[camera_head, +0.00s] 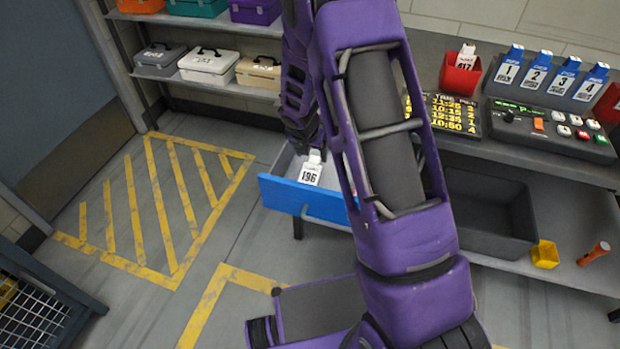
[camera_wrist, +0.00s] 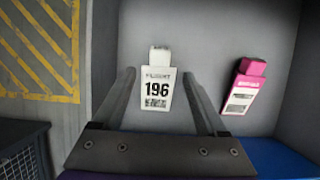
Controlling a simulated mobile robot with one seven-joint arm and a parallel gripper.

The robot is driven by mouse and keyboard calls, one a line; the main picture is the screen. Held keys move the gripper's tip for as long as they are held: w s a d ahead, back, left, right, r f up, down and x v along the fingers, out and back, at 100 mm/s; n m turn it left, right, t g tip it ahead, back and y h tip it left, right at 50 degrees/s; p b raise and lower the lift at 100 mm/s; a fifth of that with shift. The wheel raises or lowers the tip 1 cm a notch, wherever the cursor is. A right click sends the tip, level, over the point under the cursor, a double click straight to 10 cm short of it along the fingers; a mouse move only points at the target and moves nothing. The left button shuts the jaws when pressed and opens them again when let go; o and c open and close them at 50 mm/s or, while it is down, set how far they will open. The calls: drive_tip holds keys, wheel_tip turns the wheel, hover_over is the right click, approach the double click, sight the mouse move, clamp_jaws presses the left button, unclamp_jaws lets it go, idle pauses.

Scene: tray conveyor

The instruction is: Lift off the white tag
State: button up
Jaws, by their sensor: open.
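The white tag (camera_wrist: 157,90) bears the number 196 and lies inside an open blue-fronted drawer (camera_head: 305,199). In the head view the tag (camera_head: 312,172) shows just behind the drawer's blue front. My gripper (camera_wrist: 160,82) is open, with one finger on each side of the tag in the wrist view. Both fingers look apart from the tag, with a gap on each side. In the head view my gripper (camera_head: 308,140) is above the drawer, and my arm hides part of the drawer.
A pink tag (camera_wrist: 243,86) lies in the drawer to the right of the white one. Blue numbered tags (camera_head: 537,73) and a red holder (camera_head: 461,72) stand on the counter. A grey bin (camera_head: 490,238) is below. Striped floor at the left is clear.

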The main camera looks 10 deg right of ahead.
sight(314, 160)
drive_tip(key=x, duration=0.4)
drive_tip(key=b+x, duration=0.1)
drive_tip(key=x, duration=0.1)
drive_tip(key=shift+w+d+f, duration=0.15)
drive_tip(key=shift+w+d, duration=0.1)
drive_tip(key=shift+w, duration=0.15)
clamp_jaws()
